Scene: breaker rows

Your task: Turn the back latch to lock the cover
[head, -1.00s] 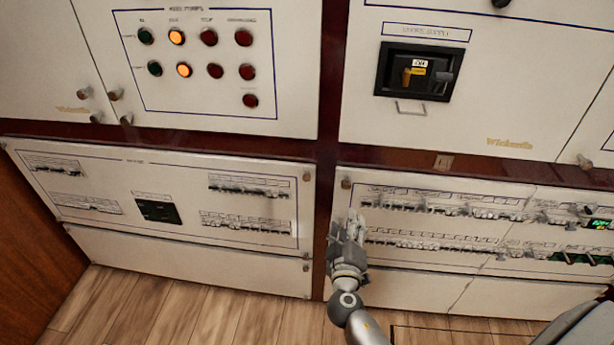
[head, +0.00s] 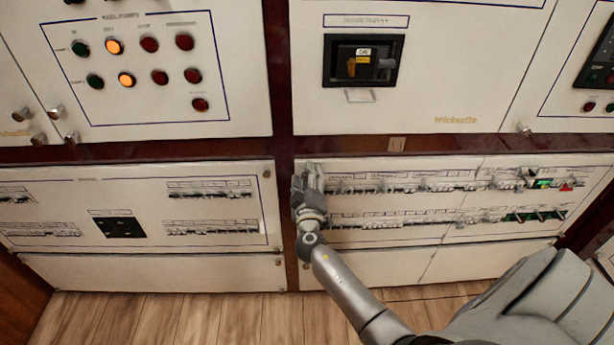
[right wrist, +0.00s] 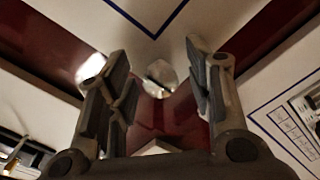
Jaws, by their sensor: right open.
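My right gripper (head: 308,185) is open at the upper left corner of the lower right breaker panel (head: 375,262) in the head view. In the right wrist view, a round shiny metal latch (right wrist: 159,78) sits at a white panel's corner, beyond and between the open fingers (right wrist: 155,95). The gripper appears apart from it. The latch's turn is too blurred to read. A second bright round latch (right wrist: 91,67) shows partly behind the left finger. I cannot tell which is the back latch. In the head view, the gripper hides that panel corner. My left gripper is not in view.
Breaker rows (head: 400,184) project from the panel right of the gripper. Above is a white panel with a black main switch (head: 361,62). A dark red frame post (head: 282,120) runs beside the gripper. The lower left panel (head: 60,215) and wooden floor (head: 180,315) are clear.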

